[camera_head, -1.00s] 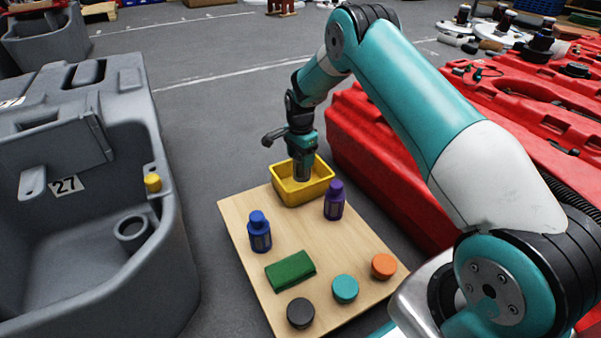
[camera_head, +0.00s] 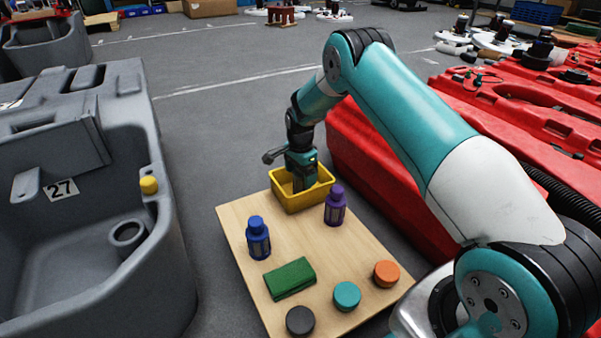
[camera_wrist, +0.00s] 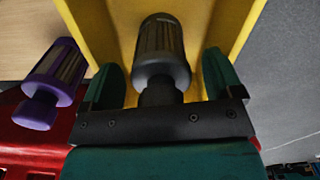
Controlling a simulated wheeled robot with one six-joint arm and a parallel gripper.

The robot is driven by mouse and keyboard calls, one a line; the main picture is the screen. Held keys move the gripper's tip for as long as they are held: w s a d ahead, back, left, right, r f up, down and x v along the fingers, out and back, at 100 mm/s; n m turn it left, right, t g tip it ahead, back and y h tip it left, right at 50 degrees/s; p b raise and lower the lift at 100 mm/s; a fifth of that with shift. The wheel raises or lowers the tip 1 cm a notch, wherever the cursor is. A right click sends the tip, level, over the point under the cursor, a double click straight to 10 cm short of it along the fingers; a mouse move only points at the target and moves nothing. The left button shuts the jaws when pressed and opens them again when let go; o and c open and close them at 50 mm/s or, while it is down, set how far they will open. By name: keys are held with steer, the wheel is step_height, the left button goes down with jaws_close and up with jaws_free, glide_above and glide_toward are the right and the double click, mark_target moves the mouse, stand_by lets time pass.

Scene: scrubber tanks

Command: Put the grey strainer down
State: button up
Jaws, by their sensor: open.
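The grey strainer (camera_wrist: 162,50), dark grey with a ribbed body, is in the yellow bin (camera_head: 303,205) at the far end of the wooden board. In the wrist view it lies between the two green fingers of my gripper (camera_wrist: 161,68), with a visible gap on each side. My gripper (camera_head: 298,180) is open and reaches down into the bin in the head view. There the strainer is mostly hidden by the gripper and the bin wall. The yellow bin (camera_wrist: 94,30) also shows around the strainer in the wrist view.
A grey tank (camera_head: 165,250) is left; red tanks (camera_head: 375,160) are right.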

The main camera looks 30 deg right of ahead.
step_height(320, 180, up, 12)
steer(key=p, duration=0.8)
steer(key=shift+r, duration=0.2)
steer(key=s+a+r+n+y, duration=0.1)
steer(key=s+a+r+n, duration=0.45)
steer(key=r, duration=0.35)
steer(key=s+a+r+n+y, duration=0.1)
steer(key=s+a+r+n, duration=0.3)
steer(key=s+a+r, duration=0.4)
steer(key=s+a+r+n, duration=0.2)
steer(key=s+r+n, duration=0.1)
steer(key=s, duration=0.5)
steer(key=s+a+r+n+y, duration=0.1)
steer(key=s+a+r+n, duration=0.1)
steer(key=s+n, duration=0.4)
steer(key=s+a+r+n+y, duration=0.1)
steer(key=s+n, duration=0.4)
steer(key=s, duration=0.6)
step_height(320, 180, up, 3)
steer(key=shift+s+a+f, duration=0.15)
steer(key=shift+s+a, duration=0.15)
steer(key=shift+a, duration=0.5)
